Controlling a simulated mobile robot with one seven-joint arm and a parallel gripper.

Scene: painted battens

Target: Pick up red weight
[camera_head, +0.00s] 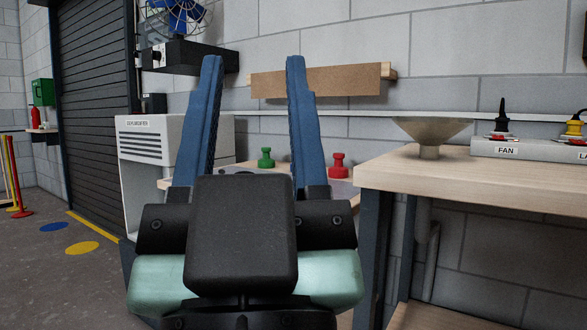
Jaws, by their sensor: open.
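The red weight (339,166) is a small knobbed weight on a low wooden surface (343,189), just right of my gripper's right finger in the picture. A similar green weight (266,158) stands on the same surface and shows between the fingers. My gripper (253,62) fills the middle of the view, with its two blue fingers wide apart, pointing up in the picture and away from me. Nothing is held between them. The gripper's body hides much of the low surface.
A wooden bench (480,178) with a funnel-shaped dish (431,132) and a plug strip (530,149) stands on the right. A white dehumidifier (150,145) stands left of the fingers. A fan (180,15) sits on a black wall shelf (190,57). Open floor lies at the far left.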

